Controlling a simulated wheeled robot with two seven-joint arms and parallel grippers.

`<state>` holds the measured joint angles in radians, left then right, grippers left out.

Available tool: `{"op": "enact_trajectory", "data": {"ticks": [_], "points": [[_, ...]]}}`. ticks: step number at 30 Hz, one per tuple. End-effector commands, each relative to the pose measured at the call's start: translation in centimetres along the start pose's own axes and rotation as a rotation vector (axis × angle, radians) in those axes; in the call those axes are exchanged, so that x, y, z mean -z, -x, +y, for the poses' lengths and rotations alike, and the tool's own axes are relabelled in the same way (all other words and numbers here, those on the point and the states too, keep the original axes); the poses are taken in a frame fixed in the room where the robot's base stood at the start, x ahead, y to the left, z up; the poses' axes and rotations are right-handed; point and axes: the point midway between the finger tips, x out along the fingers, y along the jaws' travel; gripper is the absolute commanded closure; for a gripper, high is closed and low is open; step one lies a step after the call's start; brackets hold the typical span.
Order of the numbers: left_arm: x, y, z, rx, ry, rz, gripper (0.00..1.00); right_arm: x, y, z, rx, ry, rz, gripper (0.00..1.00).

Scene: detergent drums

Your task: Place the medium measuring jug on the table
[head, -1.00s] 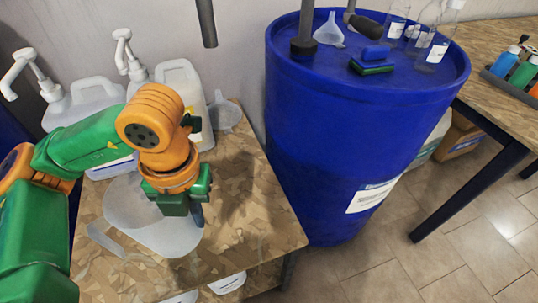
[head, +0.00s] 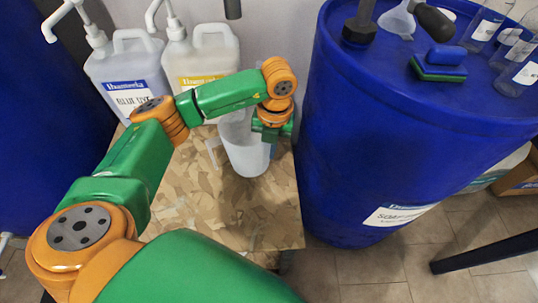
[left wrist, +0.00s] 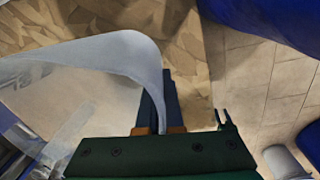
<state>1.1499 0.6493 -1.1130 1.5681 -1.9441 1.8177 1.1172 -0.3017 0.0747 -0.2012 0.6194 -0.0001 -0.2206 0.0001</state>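The measuring jug (head: 247,153), pale and translucent with its handle toward the left, is upright over the back right part of the wooden table (head: 190,205). My left gripper (head: 271,140) is at the jug's right side. In the left wrist view the dark fingers (left wrist: 163,100) are closed on the jug's wall near the rim (left wrist: 110,55). A shadow lies by the jug; I cannot tell whether its base touches the table. My right gripper is not in view.
A large blue drum (head: 390,130) stands close on the right, with a funnel (head: 397,20), sponge (head: 440,65) and bottles on top. The table's front is clear.

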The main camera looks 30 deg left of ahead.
Motion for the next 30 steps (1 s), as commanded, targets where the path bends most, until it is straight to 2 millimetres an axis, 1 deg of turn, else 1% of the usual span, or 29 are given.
{"op": "enact_trajectory", "data": {"ticks": [1,4,11,15,16,17,18,19,27,29,30], "points": [[0.2,-1.0,0.0,-0.003,-0.001,0.006,1.0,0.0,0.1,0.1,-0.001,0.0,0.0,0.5],[0.1,-2.4,-0.1,-0.001,0.0,0.004,1.0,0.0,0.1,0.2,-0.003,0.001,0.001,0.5],[0.1,-2.5,-0.1,0.0,0.0,0.002,1.0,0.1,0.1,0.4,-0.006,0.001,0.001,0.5],[0.1,-3.0,-0.2,0.0,0.0,0.002,1.0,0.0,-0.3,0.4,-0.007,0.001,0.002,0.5],[0.1,-2.9,-0.2,0.0,0.0,0.002,0.89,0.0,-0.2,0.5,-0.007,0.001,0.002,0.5],[0.1,-2.8,-0.2,0.0,0.0,0.002,0.81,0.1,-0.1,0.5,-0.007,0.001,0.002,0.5],[0.1,-2.8,-0.2,0.0,0.0,0.002,0.7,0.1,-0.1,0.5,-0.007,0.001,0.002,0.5],[0.1,-2.8,-0.2,0.0,0.0,0.002,0.67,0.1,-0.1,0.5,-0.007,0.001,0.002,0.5],[0.1,-2.6,-0.1,0.0,0.0,0.002,0.67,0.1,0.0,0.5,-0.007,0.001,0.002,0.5],[0.1,-1.8,0.0,0.0,0.001,0.002,0.67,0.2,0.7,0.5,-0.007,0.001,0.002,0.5],[-0.1,-0.9,0.3,0.0,0.002,0.001,0.67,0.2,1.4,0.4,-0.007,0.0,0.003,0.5]]}}
